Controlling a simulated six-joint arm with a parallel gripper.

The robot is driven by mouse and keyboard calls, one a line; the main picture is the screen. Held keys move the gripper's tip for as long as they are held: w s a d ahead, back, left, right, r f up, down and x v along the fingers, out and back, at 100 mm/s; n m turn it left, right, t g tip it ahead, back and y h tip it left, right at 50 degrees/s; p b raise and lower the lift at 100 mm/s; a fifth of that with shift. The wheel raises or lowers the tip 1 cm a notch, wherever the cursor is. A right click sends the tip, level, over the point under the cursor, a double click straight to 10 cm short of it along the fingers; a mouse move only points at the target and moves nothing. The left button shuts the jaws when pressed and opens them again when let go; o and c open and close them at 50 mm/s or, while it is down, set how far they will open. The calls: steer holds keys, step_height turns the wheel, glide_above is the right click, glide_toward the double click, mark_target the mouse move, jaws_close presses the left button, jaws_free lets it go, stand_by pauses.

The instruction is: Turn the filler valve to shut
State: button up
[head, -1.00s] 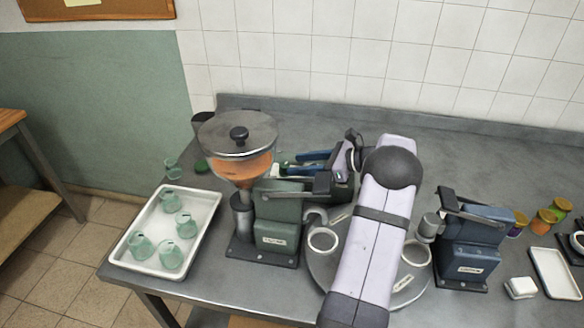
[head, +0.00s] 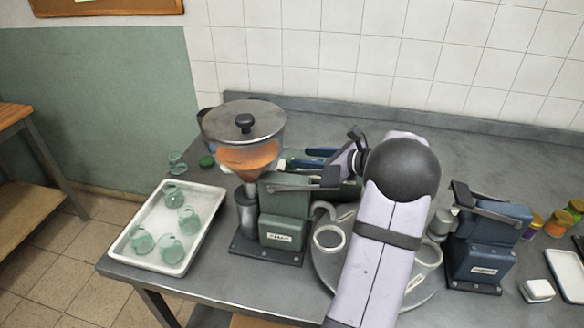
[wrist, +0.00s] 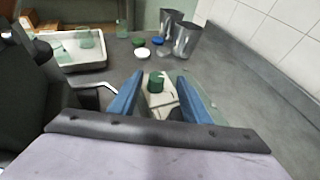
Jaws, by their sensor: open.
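The filler (head: 283,228) has a green body, a label too small to read, and a lidded hopper (head: 250,155) of orange fill. A grey lever (head: 300,188) lies across its top. My gripper (head: 290,160) is behind the filler, its blue fingers pointing left. In the wrist view my gripper (wrist: 155,88) is open. A short green knob-like cylinder (wrist: 156,82) on a pale base shows between the fingers, apparently untouched. I cannot tell for sure whether it is the valve. A bent grey rod (wrist: 95,88) shows left of the left finger.
A white tray (head: 150,262) with several green glass jars is at the left. A turntable (head: 325,270) with ring holders is partly hidden under my arm. A blue machine (head: 478,252) stands at the right. Metal cups (wrist: 185,40) and loose lids are beyond the fingers.

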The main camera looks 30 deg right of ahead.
steer(key=shift+s+a+f+m+t+h+b, duration=0.3)
steer(key=shift+s+a+f+m+h+b, duration=0.25)
steer(key=shift+m+h, duration=0.35)
steer(key=shift+p+x, duration=0.6)
steer(key=shift+x, duration=3)
steer(key=shift+r, duration=0.1)
